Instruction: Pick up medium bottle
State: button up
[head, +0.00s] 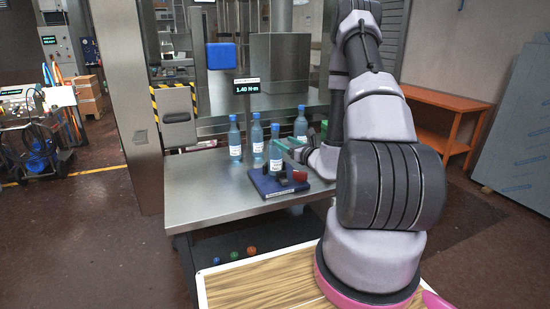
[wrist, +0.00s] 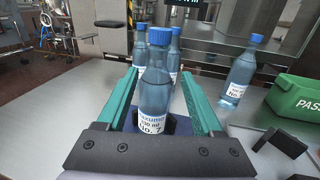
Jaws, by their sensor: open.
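Several clear blue bottles with blue caps and white labels stand upright. One bottle (wrist: 155,92), also in the head view (head: 276,146), stands between the teal fingers of my gripper (wrist: 157,76). The fingers are open on both sides of it, with gaps visible. Another bottle (wrist: 240,72) stands to the right, also in the head view (head: 300,123). I cannot tell which is the medium one by size.
The steel table (head: 205,195) holds everything. A green bin (wrist: 297,97) marked PASS is on the right. Black blocks (wrist: 284,142) lie near the gripper's right. A torque display (head: 247,87) stands behind the bottles. The table's left front is clear.

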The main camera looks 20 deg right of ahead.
jog(key=x, duration=0.9)
jog(key=shift+w+a+r, duration=0.15)
jog(key=shift+w+a, duration=0.05)
jog(key=shift+a, duration=0.05)
jog(key=shift+c, duration=0.3)
grip_shut()
dwell(0.8)
